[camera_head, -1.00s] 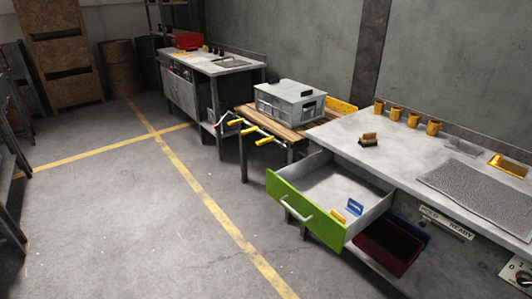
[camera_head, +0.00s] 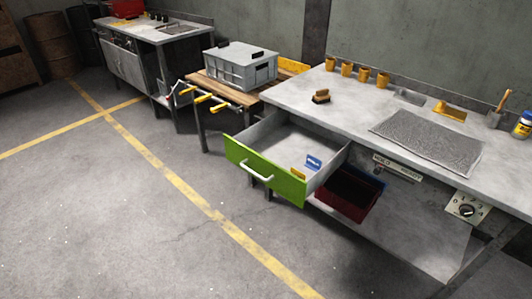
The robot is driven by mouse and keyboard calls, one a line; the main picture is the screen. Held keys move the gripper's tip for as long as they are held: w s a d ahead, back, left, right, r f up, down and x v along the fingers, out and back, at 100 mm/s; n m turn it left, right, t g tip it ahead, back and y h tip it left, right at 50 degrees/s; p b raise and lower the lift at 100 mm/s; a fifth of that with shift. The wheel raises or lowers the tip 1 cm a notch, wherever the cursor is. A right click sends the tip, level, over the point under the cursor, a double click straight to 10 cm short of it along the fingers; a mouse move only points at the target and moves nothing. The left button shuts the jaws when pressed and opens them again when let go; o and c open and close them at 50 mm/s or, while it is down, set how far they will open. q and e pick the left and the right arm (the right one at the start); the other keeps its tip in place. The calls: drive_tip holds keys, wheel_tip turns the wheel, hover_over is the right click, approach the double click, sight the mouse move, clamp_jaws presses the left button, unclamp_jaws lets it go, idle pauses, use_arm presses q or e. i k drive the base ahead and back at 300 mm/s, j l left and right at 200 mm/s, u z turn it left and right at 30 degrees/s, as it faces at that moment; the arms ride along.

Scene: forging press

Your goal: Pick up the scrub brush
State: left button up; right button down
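A small brown block with a dark underside, which looks like the scrub brush (camera_head: 321,96), lies on the grey workbench top (camera_head: 350,105), toward its left end and behind the open drawer. Nothing touches it. Neither of my grippers is in view.
A green-fronted drawer (camera_head: 262,171) stands open below the bench, with a blue and a yellow item inside. Several yellow cups (camera_head: 347,68) line the bench's back edge. A textured grey mat (camera_head: 428,140) lies to the right. A grey crate (camera_head: 240,66) sits on a wooden table. Floor in front is clear.

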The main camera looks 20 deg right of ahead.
sight(321, 95)
drive_tip(key=z, duration=0.8)
drive_tip(key=i+j+z, duration=0.25)
drive_tip(key=z, duration=0.2)
drive_tip(key=i+j+z, duration=0.15)
drive_tip(key=j+z, duration=0.15)
drive_tip(key=z, duration=0.15)
drive_tip(key=i+j+z, duration=0.15)
drive_tip(key=j+z, duration=0.75)
drive_tip(key=i+l, duration=0.05)
drive_tip(key=l, duration=0.05)
